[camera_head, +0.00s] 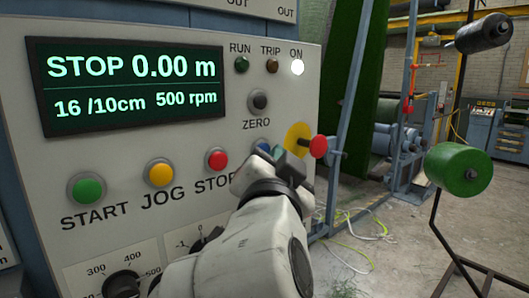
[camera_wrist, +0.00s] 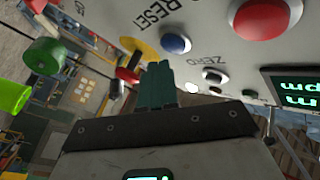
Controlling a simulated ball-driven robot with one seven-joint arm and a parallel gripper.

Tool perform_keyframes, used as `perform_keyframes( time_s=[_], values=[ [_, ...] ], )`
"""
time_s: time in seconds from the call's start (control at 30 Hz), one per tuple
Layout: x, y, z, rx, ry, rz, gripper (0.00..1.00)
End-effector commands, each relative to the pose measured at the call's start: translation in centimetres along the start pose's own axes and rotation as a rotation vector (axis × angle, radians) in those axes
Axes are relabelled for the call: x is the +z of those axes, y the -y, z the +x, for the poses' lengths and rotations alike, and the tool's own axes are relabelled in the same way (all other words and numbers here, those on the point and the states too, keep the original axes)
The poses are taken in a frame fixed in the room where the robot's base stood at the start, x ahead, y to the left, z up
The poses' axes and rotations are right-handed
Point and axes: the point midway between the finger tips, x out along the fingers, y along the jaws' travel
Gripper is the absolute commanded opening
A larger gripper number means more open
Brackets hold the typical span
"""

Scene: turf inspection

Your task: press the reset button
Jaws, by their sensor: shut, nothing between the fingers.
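The blue reset button (camera_wrist: 175,43), with the label RESET beside it, shows on the grey panel in the wrist view. In the head view my gripper (camera_head: 279,155) covers most of the spot right of the red STOP button (camera_head: 217,159). My gripper's teal fingers (camera_wrist: 160,68) are shut together and empty. Their tips appear just below the blue button in the wrist view, close to the panel. I cannot tell whether they touch it.
A red mushroom button (camera_head: 319,146) on a yellow plate (camera_head: 298,138) sticks out right beside my gripper. The zero button (camera_head: 258,102) is above. The display (camera_head: 130,82) reads STOP 0.00 m. The ON lamp (camera_head: 297,67) is lit white.

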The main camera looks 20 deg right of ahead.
Motion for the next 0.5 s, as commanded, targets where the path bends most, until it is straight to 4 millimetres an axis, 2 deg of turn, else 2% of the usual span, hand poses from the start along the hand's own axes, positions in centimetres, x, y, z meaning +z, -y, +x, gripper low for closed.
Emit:
perform_keyframes(
  time_s=[0.33,0.5],
  values=[
    [-0.1,-0.1,-0.2,0.000,0.000,0.000,0.00],
    [-0.7,-0.8,-1.1,0.000,0.001,0.001,0.00]
  ],
)
